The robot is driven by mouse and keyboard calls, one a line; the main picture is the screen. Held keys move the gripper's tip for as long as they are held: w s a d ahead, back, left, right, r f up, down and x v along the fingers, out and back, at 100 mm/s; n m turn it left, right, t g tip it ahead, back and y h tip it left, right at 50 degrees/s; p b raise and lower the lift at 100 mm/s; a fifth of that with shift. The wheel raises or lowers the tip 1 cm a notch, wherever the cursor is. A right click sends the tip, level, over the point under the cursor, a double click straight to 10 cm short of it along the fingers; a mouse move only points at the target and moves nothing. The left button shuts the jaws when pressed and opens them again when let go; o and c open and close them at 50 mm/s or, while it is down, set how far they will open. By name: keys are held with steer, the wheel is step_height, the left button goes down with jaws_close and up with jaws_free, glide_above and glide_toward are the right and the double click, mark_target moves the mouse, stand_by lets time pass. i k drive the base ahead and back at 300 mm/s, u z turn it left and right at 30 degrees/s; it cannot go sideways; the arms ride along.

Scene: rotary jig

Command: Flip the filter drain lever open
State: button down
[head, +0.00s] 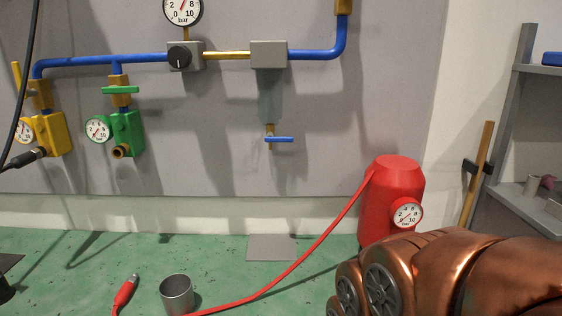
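The filter (270,95) hangs on the wall panel below a grey block (269,54) in the pipe line. Its bowl is translucent blue-grey. At its bottom is a small brass drain with a blue lever (279,139), which lies about level and points mostly to the right. Nothing touches the lever. Copper-coloured links of my arm fill the lower right of the head view. My gripper is not in view.
Left of the filter are a regulator (185,56) with a black knob, a gauge (183,10), a green valve unit (127,132) and a yellow one (50,134). A red tank (391,200) with a red hose, a metal cup (177,295) and a grey plate (271,247) are below.

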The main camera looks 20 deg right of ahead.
mark_target(273, 139)
steer(key=u, duration=2.5)
steer(key=i, duration=1.95)
steer(key=z, duration=2.95)
